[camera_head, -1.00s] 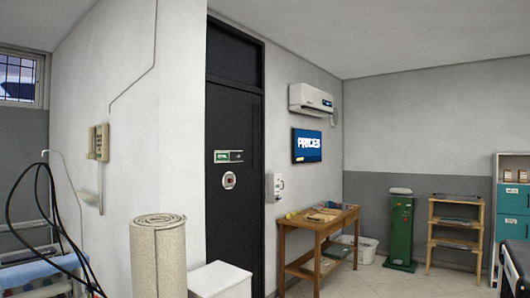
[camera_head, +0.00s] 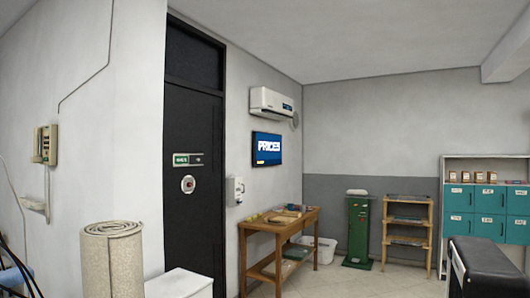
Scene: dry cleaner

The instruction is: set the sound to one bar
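A wall screen (camera_head: 266,149) shows the word PRICES on blue. It hangs on the wall to the right of the black door, below the air conditioner. No sound bars can be made out on it at this size. No remote or volume control can be told apart in this view. Neither of my grippers is in the head view.
A wooden table (camera_head: 248,226) with small items stands below the screen, a white bin (camera_head: 324,251) beside it. A green cabinet (camera_head: 358,232), wooden shelf (camera_head: 388,220) and teal lockers (camera_head: 488,213) line the back. A rolled carpet (camera_head: 113,262) and white box (camera_head: 180,284) stand in front.

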